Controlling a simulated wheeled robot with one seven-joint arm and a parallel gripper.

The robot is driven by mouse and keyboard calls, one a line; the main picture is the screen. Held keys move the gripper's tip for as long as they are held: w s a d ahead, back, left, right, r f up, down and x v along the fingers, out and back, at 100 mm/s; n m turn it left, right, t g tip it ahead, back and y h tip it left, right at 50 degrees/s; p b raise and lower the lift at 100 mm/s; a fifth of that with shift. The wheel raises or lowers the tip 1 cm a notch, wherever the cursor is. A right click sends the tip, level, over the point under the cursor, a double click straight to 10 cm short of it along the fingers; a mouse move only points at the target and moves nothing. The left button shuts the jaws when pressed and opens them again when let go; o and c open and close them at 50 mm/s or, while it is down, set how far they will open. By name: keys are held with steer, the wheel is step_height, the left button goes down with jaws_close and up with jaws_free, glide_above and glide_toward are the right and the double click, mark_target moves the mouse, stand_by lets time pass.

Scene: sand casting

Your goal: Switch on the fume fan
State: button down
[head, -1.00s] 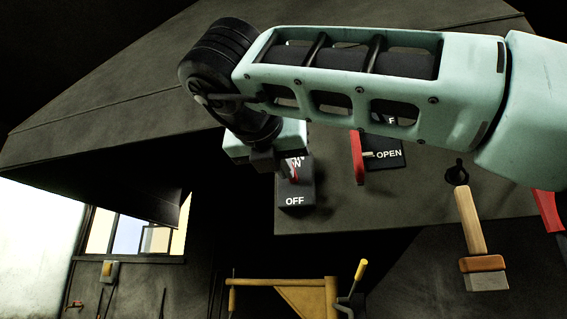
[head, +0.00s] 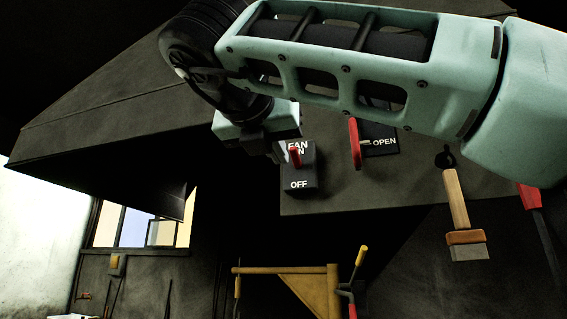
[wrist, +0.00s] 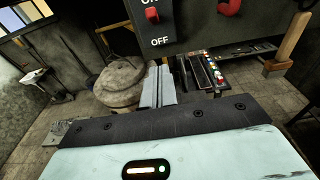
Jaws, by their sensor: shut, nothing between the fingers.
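The fume fan switch (head: 300,178) is a black box on the dark hood, marked FAN, ON and OFF. Its red lever (head: 295,156) sits towards the ON end, overlapping that word, with OFF clear below. The switch also shows at the top of the wrist view (wrist: 175,28), cut off by the frame, with the red lever just under ON. My gripper (head: 274,153) is just left of the switch, shut and empty. In the wrist view its closed fingers (wrist: 157,86) appear below the switch, apart from the lever.
Right of the switch is another black plate (head: 382,142) marked OPEN, with a red handle (head: 354,144). A wooden-handled brush (head: 457,205) hangs further right. The dark hood (head: 110,125) spreads to the left. A yellow wooden frame (head: 290,280) stands below.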

steer(key=v, duration=0.5)
steer(key=shift+s+r, duration=0.1)
steer(key=shift+r, duration=0.3)
